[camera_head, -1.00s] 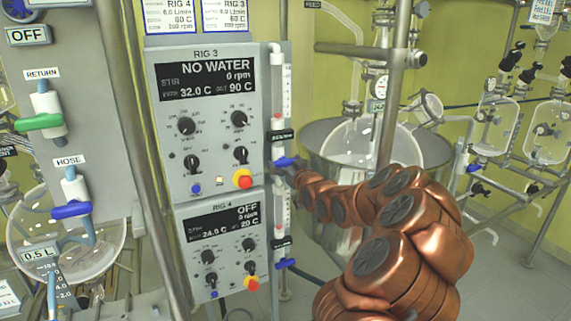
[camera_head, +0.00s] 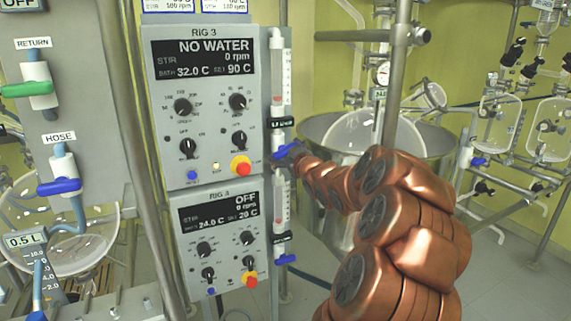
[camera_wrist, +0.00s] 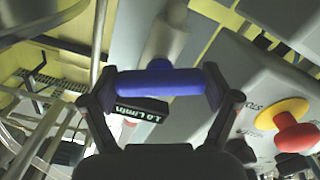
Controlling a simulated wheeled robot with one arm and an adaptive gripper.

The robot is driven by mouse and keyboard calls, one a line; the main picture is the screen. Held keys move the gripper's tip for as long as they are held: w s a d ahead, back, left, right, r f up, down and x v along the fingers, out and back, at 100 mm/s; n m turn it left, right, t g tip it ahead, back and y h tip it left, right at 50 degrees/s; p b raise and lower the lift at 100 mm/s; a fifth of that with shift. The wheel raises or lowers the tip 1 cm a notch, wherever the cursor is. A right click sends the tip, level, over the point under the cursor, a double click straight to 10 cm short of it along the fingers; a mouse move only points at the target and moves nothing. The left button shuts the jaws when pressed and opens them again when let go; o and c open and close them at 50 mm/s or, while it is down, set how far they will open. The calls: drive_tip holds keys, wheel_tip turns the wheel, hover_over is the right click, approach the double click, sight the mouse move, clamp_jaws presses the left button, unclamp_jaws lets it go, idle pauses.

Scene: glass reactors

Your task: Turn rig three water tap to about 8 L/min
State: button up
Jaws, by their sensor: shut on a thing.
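The rig 3 panel (camera_head: 205,110) reads NO WATER, 0 rpm, bath 32.0 C and set 90 C in the head view. On its right side is an upright flow tube (camera_head: 277,70) with a small black readout (camera_head: 281,122). The blue water tap handle (camera_head: 284,151) sits below the readout. My gripper (camera_head: 296,155) is at this handle. In the wrist view the blue handle (camera_wrist: 160,82) lies crosswise between my fingertips (camera_wrist: 160,90), which are shut on its two ends. The readout (camera_wrist: 138,109) there seems to read 1.0 L/min.
A lower panel (camera_head: 225,235) reads OFF and has its own blue tap (camera_head: 286,259) below. A red and yellow knob (camera_head: 240,166) is close left of my gripper; it also shows in the wrist view (camera_wrist: 296,134). A large metal vessel (camera_head: 320,130) stands behind my arm.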

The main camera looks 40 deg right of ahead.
drive_tip(key=n+b, duration=0.4)
drive_tip(key=shift+f+n, duration=0.3)
drive_tip(key=shift+f, duration=0.05)
drive_tip(key=n+b, duration=0.2)
drive_tip(key=n, duration=0.1)
drive_tip(key=n+b, duration=0.1)
drive_tip(key=shift+r+n+b, duration=0.25)
drive_tip(key=shift+n+b, duration=0.05)
drive_tip(key=o, duration=0.9)
drive_tip(key=shift+r, duration=0.1)
drive_tip(key=shift+s, duration=0.1)
drive_tip(key=v, duration=1.2)
